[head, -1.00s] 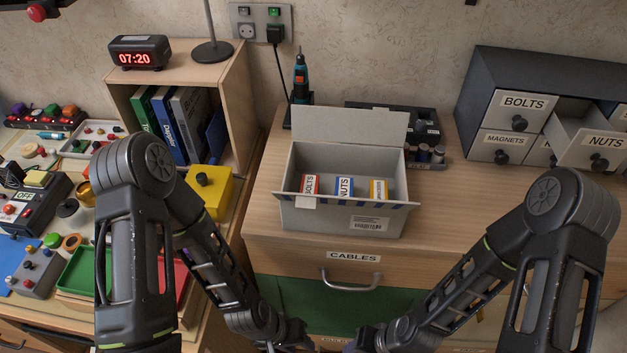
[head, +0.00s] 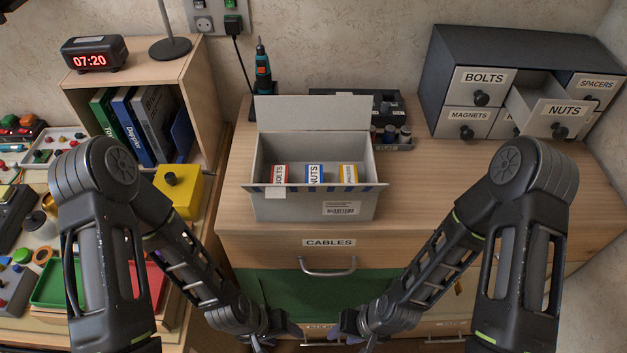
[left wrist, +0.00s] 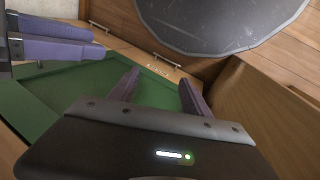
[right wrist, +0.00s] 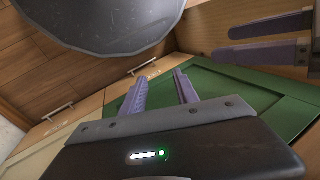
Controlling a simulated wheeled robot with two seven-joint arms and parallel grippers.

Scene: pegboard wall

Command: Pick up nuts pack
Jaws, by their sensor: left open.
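The nuts pack (head: 315,174) has a blue and white NUTS label. It stands in the open grey cardboard box (head: 341,208) on the wooden cabinet top, between the bolts pack (head: 279,177) and a yellow-labelled pack (head: 348,175). Its lower part is hidden by the box front. My left gripper (head: 278,338) is low in front of the cabinet, well below the box. In the left wrist view its fingers (left wrist: 159,77) are apart and empty. My right gripper (head: 354,335) is beside it at similar height; in the right wrist view its fingers (right wrist: 161,76) are apart and empty.
The box's back flap (head: 325,113) stands up; its front flap leans outward. A drawer unit (head: 480,90) with an open NUTS drawer (head: 556,112) stands at the right. A yellow block (head: 180,193) and a shelf with books are at the left. The cabinet top right of the box is clear.

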